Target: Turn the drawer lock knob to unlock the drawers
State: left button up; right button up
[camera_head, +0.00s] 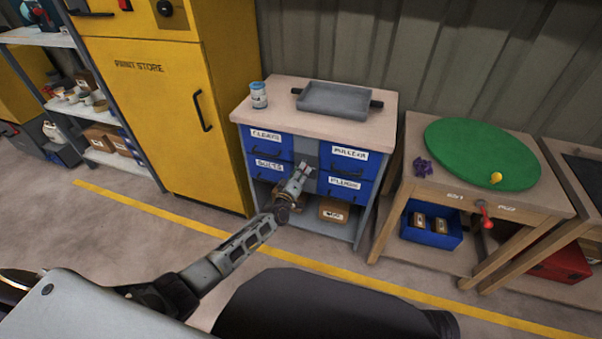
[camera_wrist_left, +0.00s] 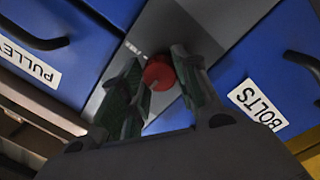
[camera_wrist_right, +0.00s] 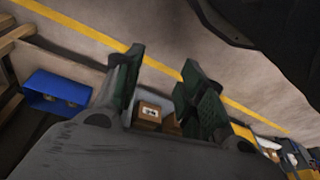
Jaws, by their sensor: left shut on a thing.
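The drawer lock knob (camera_wrist_left: 159,74) is red and round and sits on the grey centre panel (camera_wrist_left: 172,40) between the blue drawers. My left gripper (camera_wrist_left: 166,80) has its fingers on both sides of the knob and is shut on it. In the head view my left gripper (camera_head: 303,172) reaches the cabinet's middle panel and hides the knob. The drawers labelled bolts (camera_head: 270,168) and pulleys (camera_head: 349,160) are closed on either side. My right gripper (camera_wrist_right: 158,75) is open and empty, with floor and shelf boxes beyond it.
A grey tray (camera_head: 334,99) and a can (camera_head: 259,95) stand on the cabinet top. To the right is a wooden table with a green disc (camera_head: 482,150) and a red-handled lever (camera_head: 486,216). A yellow cabinet (camera_head: 170,110) stands at the left. The floor in front is clear.

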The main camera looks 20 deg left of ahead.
pick_arm(q)
jog(key=shift+m+g+y+p, duration=0.3)
jog(key=shift+m+p, duration=1.75)
jog(key=shift+m, duration=2.15)
jog(key=shift+m+g+y+p, duration=0.1)
jog(key=shift+m+y+p, duration=0.4)
jog(key=shift+m+p, duration=2.6)
pick_arm(e)
jog(key=s+d+f+b, duration=0.1)
jog(key=d+f, duration=0.1)
jog(key=f, duration=0.7)
jog(key=s+d+f+h+b, duration=0.1)
jog(key=s+d+f, duration=0.1)
jog(key=f, duration=0.7)
jog(key=shift+s+d, duration=0.25)
jog(key=shift+d, duration=0.25)
pick_arm(q)
jog(key=shift+m, duration=1.2)
pick_arm(e)
jog(key=shift+f, duration=0.1)
pick_arm(q)
jog(key=o, duration=1)
jog(key=shift+r, duration=0.1)
